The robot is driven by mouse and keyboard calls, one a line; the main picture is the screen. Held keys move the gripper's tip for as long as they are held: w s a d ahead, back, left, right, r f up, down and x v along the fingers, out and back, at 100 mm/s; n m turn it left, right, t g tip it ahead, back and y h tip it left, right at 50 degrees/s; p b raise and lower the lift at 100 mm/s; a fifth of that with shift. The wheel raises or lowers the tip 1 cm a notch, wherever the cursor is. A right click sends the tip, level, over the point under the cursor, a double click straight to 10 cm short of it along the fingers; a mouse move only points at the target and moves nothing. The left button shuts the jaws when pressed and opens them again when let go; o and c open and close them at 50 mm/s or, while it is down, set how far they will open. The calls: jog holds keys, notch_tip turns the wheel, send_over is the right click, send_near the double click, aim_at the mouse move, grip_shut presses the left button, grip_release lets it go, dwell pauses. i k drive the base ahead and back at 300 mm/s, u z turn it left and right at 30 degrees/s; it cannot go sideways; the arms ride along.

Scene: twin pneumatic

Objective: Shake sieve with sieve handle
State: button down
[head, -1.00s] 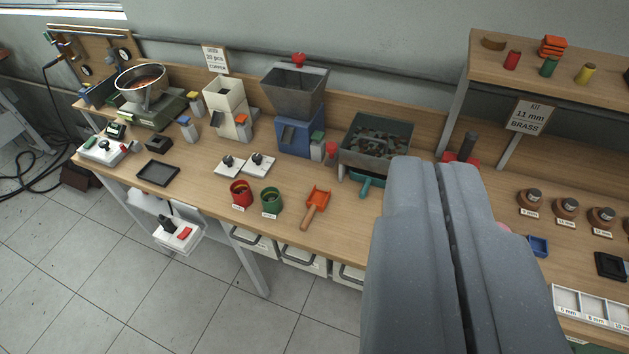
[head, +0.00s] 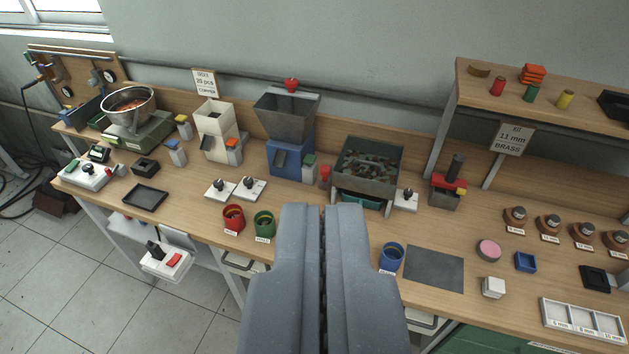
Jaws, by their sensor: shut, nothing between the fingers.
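The sieve (head: 341,179) is a grey, square, open-topped box holding many small dark pieces. It stands toward the back of the bench, right of centre. A teal tray or drawer (head: 362,201) shows under its front edge. My gripper (head: 323,207) is shut and empty. It fills the lower middle of the view, with its tips pictured just below and left of the sieve, apart from it as far as I can tell. It hides part of the bench front.
A blue machine with a grey hopper (head: 287,117) stands left of the sieve. A white plate with a black knob (head: 405,201) sits right of it. Red (head: 233,218), green (head: 264,224) and blue (head: 391,257) cups line the front. A shelf (head: 530,101) rises at right.

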aim_at(325, 170)
jog(key=i, duration=1)
